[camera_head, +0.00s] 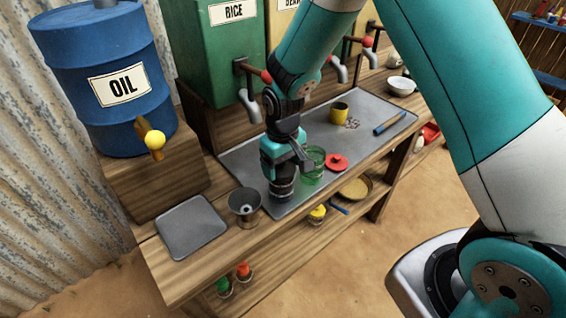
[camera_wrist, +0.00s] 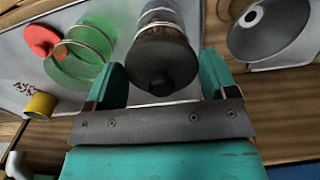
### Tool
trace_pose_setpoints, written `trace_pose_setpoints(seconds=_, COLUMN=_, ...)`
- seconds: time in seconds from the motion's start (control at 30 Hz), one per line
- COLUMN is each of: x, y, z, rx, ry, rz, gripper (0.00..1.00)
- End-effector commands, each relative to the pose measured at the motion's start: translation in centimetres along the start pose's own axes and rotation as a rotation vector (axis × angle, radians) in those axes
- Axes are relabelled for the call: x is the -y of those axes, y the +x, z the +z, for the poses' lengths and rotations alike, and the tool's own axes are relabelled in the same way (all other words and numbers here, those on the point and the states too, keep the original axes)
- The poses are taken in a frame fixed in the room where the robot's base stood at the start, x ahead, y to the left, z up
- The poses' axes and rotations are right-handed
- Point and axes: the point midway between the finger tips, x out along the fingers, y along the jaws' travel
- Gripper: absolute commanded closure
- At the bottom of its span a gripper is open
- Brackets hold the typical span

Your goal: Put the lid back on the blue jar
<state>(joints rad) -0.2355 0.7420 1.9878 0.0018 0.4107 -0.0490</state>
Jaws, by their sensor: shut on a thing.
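My gripper (camera_head: 283,170) is over the front of the grey metal tray (camera_head: 240,160). Its fingers are shut on a dark lid with a round knob (camera_wrist: 162,62), seen between them in the wrist view. Beyond the lid shows greyish, ringed glass (camera_wrist: 160,13), apparently the blue jar, though its colour is hard to tell. In the head view the jar (camera_head: 282,190) is directly under my gripper. Whether the lid touches the rim is hidden. A green glass jar (camera_head: 313,167) stands open to the right, with a red lid (camera_head: 337,162) lying beside it.
A metal cup or funnel (camera_head: 244,206) stands close on the left, near a flat grey plate (camera_head: 191,228). A yellow cup (camera_head: 339,113) and a blue stick-like object (camera_head: 390,124) are farther back. A blue oil drum (camera_head: 100,70) and dispenser taps (camera_head: 250,105) rise behind.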

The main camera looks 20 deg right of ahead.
Motion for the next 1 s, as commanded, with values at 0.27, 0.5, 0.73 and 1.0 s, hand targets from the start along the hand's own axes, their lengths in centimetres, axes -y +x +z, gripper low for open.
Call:
trace_pose_setpoints(seconds=0.27, x=0.0, y=0.05, z=0.0, rx=0.0, ry=0.0, rz=0.0, gripper=0.43)
trace_pose_setpoints(seconds=0.5, x=0.0, y=0.03, z=0.0, rx=0.0, ry=0.0, rz=0.0, gripper=0.43)
trace_pose_setpoints(seconds=0.73, x=0.0, y=0.09, z=0.0, rx=0.0, ry=0.0, rz=0.0, gripper=0.43)
trace_pose_setpoints(seconds=1.0, x=0.0, y=0.08, z=0.0, rx=0.0, ry=0.0, rz=0.0, gripper=0.0)
